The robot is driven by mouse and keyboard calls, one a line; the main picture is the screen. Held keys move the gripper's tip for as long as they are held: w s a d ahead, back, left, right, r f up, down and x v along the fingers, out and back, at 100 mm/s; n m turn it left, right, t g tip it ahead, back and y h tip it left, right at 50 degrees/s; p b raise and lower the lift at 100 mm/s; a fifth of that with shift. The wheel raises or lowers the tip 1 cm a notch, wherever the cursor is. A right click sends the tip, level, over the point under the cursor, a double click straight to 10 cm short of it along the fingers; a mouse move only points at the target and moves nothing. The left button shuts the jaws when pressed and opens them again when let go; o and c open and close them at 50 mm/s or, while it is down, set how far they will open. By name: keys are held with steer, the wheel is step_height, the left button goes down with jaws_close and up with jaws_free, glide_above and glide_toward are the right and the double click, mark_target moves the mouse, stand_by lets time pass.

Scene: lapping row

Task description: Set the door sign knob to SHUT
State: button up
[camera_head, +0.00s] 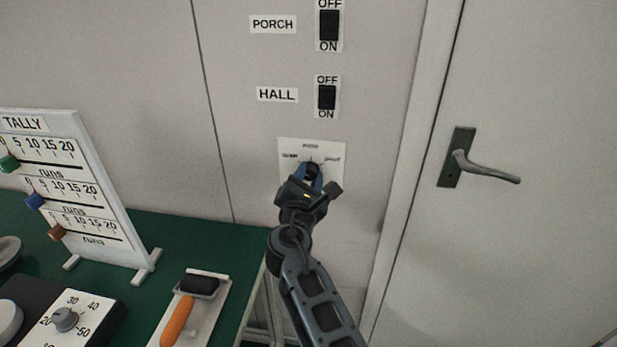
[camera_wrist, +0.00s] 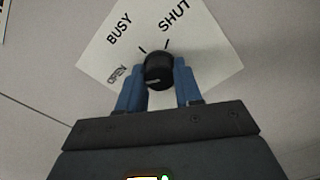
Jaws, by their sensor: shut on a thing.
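The door sign is a white plate (camera_head: 326,150) on the wall, and its knob (camera_head: 312,168) is small, round and black. In the wrist view the plate (camera_wrist: 205,65) looks tilted and reads OPEN, BUSY and SHUT around the knob (camera_wrist: 158,69). Tick marks show toward BUSY and SHUT. A small pale mark shows low on the knob's face, but I cannot tell which word the knob points to. My gripper (camera_head: 312,178) is at the plate, shut on the knob, with its blue fingers (camera_wrist: 158,85) on either side.
Above are the HALL switch (camera_head: 327,97) and PORCH switch (camera_head: 329,25). A door with a lever handle (camera_head: 485,170) is at right. A green table (camera_head: 190,240) at lower left holds a TALLY board (camera_head: 75,190), a dial box (camera_head: 85,318) and an orange-handled tool (camera_head: 178,318).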

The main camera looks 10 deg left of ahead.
steer(key=shift+f, duration=0.15)
steer(key=m+b, duration=0.2)
steer(key=b, duration=0.1)
steer(key=shift+f+m, duration=0.15)
steer(key=shift+m, duration=0.25)
steer(key=m+b, duration=0.4)
steer(key=shift+b, duration=0.4)
steer(key=m+b, duration=0.8)
steer(key=shift+f+m+b, duration=0.1)
steer(key=shift+m+b, duration=0.2)
steer(key=m+b, duration=0.4)
steer(key=shift+r+m+b, duration=0.2)
steer(key=shift+m+b, duration=1.55)
steer(key=shift+m, duration=0.45)
